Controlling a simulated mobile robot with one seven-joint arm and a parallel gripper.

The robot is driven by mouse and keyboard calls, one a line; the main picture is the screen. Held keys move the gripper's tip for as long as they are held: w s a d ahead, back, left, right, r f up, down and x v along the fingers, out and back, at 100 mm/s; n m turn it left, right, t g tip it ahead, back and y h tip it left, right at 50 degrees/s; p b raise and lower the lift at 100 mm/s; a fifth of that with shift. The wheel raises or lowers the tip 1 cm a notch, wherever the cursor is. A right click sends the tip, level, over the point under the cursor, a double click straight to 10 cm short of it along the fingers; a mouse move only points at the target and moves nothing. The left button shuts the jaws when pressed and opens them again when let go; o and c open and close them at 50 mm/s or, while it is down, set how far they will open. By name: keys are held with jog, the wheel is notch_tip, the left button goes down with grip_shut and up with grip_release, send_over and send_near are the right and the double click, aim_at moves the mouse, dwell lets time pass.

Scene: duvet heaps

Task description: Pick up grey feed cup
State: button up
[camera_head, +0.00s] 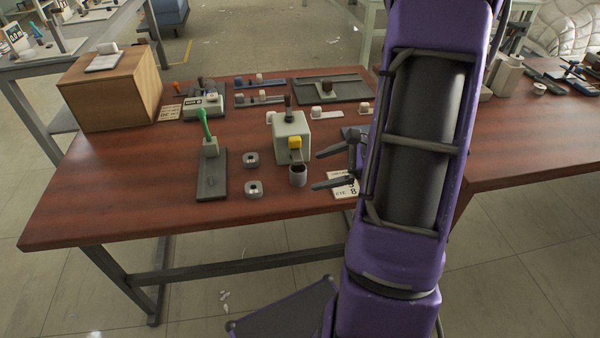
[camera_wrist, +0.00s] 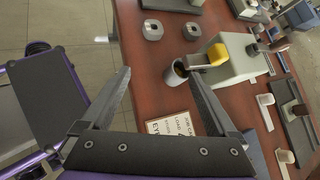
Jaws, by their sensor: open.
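The grey feed cup (camera_head: 298,175) stands upright on the table's front part, just below the yellow-tipped spout of a pale grey dispenser (camera_head: 291,137).
A printed card (camera_head: 343,186) lies under my gripper. A wooden box (camera_head: 112,88) stands at the back left. The table's front edge (camera_head: 200,224) is clear.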

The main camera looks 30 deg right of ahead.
aim_at(304, 173)
jog(key=s+d+f+m+t+h, duration=0.3)
jog(key=s+m+t, duration=0.25)
jog(key=m, duration=0.35)
jog(key=b+x, duration=0.2)
jog(key=x, duration=1.5)
jog(key=shift+w+a+b, duration=0.15)
jog(key=shift+w+b, duration=0.15)
jog(key=shift+b, duration=0.1)
grip_shut()
jog(key=shift+r, duration=0.1)
